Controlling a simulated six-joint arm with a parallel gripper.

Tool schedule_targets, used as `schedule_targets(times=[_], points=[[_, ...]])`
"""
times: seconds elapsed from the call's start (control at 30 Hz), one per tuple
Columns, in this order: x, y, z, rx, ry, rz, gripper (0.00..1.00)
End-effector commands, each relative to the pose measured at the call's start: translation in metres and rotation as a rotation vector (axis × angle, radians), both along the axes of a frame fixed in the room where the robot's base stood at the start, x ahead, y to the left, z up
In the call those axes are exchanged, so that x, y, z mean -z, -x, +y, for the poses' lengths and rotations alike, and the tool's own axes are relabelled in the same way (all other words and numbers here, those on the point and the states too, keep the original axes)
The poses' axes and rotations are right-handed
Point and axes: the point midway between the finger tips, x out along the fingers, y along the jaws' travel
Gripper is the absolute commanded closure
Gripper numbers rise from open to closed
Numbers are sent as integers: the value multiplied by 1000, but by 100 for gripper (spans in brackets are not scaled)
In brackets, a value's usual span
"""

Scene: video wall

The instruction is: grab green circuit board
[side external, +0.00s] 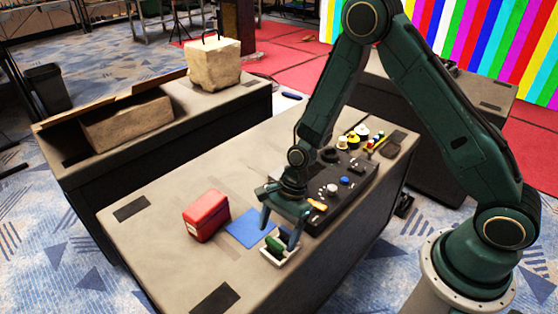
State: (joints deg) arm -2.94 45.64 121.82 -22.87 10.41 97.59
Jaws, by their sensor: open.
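A small green piece (274,243), which looks like the green circuit board, sits in a small pale tray (268,256) near the front edge of the table. My gripper (279,238) points down with its jaws open. One finger is at the back left of the green piece and the other at its right. The green piece appears between or just below the fingertips. I cannot tell whether either finger touches it. Part of the tray is hidden behind the right finger.
A blue sheet (250,228) lies flat left of the tray, with a red box (207,215) beyond it. A black control panel (340,192) with knobs stands close behind my gripper. The table's left end (155,235) is mostly clear.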

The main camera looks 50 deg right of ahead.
Motion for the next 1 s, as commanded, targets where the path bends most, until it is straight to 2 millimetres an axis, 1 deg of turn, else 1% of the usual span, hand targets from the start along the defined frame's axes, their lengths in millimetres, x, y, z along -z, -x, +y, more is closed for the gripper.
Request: schedule_targets(times=[0.3,0.43,0.57,1.0], points=[[31,1,11,-2,0,2,24],[38,1,14,-2,1,1,24],[41,1,15,-1,0,1,24],[41,0,15,-1,0,0,24]])
